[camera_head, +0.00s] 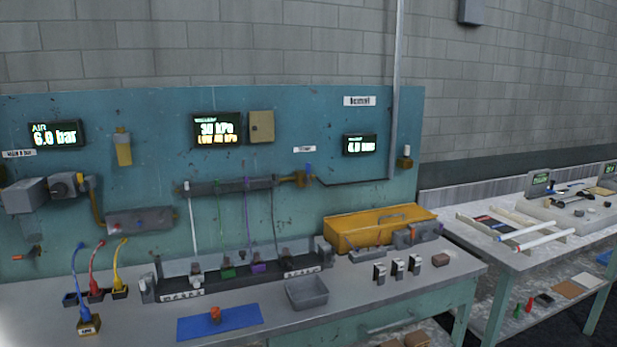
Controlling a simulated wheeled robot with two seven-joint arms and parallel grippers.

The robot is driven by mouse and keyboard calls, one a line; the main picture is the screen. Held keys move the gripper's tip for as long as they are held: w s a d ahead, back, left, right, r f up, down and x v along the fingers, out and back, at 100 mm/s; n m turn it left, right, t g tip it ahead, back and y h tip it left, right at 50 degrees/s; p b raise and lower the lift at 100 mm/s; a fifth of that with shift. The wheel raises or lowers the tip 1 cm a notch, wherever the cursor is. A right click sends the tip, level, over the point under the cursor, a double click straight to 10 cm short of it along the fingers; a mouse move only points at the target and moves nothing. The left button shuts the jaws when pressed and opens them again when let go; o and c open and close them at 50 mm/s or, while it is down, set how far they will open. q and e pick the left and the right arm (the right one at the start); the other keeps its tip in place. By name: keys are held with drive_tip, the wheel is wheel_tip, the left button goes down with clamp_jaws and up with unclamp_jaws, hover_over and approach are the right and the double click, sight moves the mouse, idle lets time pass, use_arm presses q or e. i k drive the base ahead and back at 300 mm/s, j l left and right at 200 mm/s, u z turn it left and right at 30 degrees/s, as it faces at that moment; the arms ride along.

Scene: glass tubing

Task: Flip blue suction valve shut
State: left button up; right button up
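A small blue lever (308,168) stands upright on a brass-coloured valve body (299,181) at the right end of a dark horizontal manifold (232,186) on the teal back panel. A small white label is just above it. A thin dark line runs from this valve to the right, toward the pipe. Neither of my grippers is in view.
The grey bench (380,295) below holds a long black rack (235,278), a grey tray (307,292), a blue mat (190,327) and a yellow toolbox (345,235). Several thin tubes hang from the manifold. A second bench (480,240) stands at right.

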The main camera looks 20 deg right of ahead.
sight(306, 180)
drive_tip(key=i+j+z, duration=0.35)
drive_tip(key=i, duration=0.35)
drive_tip(key=i+j+z, duration=0.3)
drive_tip(key=i+j, duration=0.2)
drive_tip(key=i, duration=0.15)
